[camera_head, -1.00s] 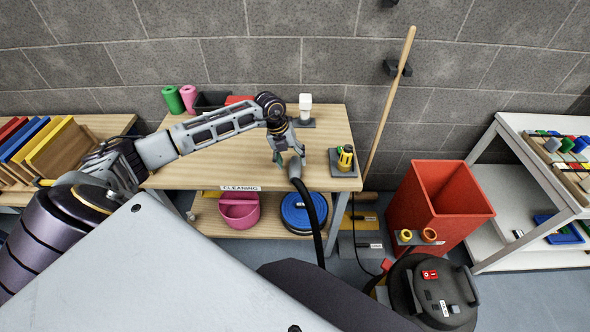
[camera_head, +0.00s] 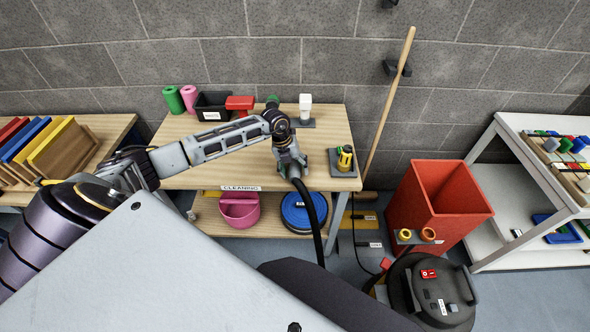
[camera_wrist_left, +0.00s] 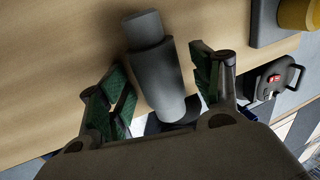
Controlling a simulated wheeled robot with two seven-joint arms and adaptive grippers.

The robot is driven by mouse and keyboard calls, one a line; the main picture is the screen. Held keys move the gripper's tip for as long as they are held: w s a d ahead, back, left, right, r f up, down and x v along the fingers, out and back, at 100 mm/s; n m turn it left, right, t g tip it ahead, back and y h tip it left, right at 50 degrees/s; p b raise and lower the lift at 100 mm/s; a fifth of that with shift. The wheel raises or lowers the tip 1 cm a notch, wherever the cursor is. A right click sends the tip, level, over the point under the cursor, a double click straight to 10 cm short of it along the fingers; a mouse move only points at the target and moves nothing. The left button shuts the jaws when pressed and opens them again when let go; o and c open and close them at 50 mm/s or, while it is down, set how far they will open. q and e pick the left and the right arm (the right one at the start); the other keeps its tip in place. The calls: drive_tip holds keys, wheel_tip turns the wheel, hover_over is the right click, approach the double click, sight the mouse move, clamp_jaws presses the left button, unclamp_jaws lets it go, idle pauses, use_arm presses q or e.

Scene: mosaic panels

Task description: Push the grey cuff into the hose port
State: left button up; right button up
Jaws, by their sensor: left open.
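The grey cuff (camera_wrist_left: 157,62) is a stepped cylinder at the end of the black hose (camera_head: 317,215), at the front edge of the wooden bench. My left gripper (camera_head: 291,168) is over it in the head view and hides most of it. In the left wrist view the cuff lies between the open green-padded fingers of that gripper (camera_wrist_left: 163,80), with gaps at both sides. The black vacuum (camera_head: 437,298) with a red switch stands on the floor at the lower right. I cannot make out its hose port. My right gripper is not in view.
A dark holder with yellow item (camera_head: 345,158) stands right of the gripper on the bench (camera_head: 225,172). A red bin (camera_head: 440,200) and leaning broom handle (camera_head: 390,100) are to the right.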

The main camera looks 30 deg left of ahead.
sight(295, 166)
use_arm(q)
drive_tip(key=c, duration=1.2)
drive_tip(key=shift+o, duration=0.2)
drive_tip(key=shift+r, duration=0.15)
drive_tip(key=shift+r+b, duration=0.5)
drive_tip(key=shift+r, duration=4.4)
drive_tip(key=shift+d+f, duration=0.1)
